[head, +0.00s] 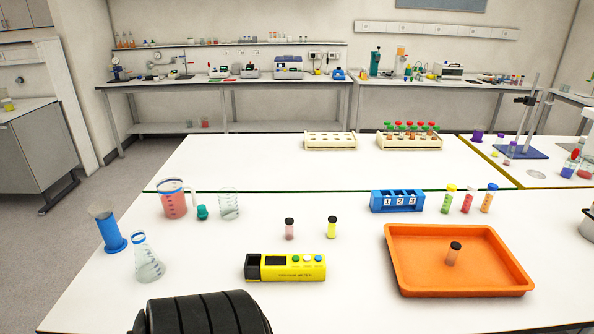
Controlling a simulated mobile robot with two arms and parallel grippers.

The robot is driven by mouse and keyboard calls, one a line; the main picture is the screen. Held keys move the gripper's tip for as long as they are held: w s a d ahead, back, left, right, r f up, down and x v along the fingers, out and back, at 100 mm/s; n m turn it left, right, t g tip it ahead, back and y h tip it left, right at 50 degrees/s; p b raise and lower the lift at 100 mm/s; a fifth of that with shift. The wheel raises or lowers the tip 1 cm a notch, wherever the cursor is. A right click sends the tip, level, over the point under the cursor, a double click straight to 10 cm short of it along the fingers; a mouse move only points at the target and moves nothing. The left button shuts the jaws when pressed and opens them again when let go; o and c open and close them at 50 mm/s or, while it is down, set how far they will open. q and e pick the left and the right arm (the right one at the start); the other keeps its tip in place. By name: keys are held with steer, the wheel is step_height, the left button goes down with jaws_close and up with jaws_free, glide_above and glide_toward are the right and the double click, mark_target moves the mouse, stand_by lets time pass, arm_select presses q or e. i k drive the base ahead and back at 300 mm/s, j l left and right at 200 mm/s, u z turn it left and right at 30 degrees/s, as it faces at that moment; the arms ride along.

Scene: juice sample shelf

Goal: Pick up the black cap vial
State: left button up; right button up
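Three vials with black caps show in the head view. One vial with pinkish contents (289,231) stands upright on the white table, left of centre. A vial with yellow contents (332,230) stands upright just right of it. A third vial with pinkish-orange contents (452,257) stands inside the orange tray (408,279) at the right. Neither of my grippers is in view. A black ribbed part at the bottom edge looks like part of my own arm.
A yellow colour meter (290,273) lies in front of the two left vials. A blue numbered rack (396,201) and several colored-cap vials stand behind the tray. A beaker (173,204), blue cylinder (108,233) and flask (147,264) stand at left.

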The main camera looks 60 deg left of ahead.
mark_target(332, 226)
steer(key=u, duration=2.15)
